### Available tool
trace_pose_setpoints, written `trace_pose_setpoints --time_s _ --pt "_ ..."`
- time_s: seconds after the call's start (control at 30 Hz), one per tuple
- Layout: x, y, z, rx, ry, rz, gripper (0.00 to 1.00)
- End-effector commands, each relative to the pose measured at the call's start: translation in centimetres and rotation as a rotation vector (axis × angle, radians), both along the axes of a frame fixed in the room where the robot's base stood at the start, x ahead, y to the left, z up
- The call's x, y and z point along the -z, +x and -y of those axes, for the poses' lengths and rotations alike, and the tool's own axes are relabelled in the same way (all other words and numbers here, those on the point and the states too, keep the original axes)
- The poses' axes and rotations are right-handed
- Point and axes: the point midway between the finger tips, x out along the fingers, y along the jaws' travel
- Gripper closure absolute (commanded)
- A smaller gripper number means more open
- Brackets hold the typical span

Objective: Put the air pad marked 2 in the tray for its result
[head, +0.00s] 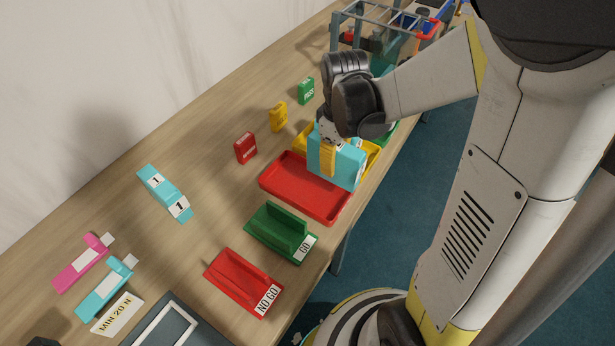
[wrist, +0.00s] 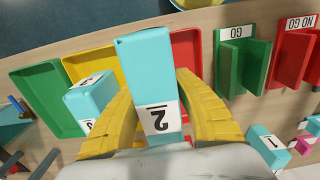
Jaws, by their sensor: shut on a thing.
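My gripper (wrist: 156,110) has yellow fingers shut on the turquoise air pad marked 2 (wrist: 145,65). In the head view the held pad (head: 349,168) is over the place where the red tray (head: 300,200) and yellow tray (head: 372,158) meet. Whether it touches either tray is unclear. The green tray (wrist: 45,92) is beyond the yellow one and mostly hidden by my arm in the head view. Another turquoise pad (wrist: 92,98) is at the yellow tray; its marking is hard to read. The pad marked 1 (head: 163,190) lies on the table.
Red (head: 245,148), yellow (head: 279,116) and green (head: 306,91) cards stand behind the trays. The green GO gauge (head: 275,233) and red NO GO gauge (head: 240,282) are at the front. Pink (head: 80,264) and turquoise (head: 105,288) pieces lie at left. A grey rack (head: 345,28) stands at the back.

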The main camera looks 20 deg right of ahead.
Motion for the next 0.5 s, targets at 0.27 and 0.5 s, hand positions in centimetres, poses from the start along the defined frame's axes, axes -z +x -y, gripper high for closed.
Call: trace_pose_setpoints --time_s 0.27,0.5 --pt "3.8 3.7 -4.7 -0.002 0.000 0.000 1.00" --pt "5.0 4.4 -5.5 0.002 0.000 0.000 1.00"
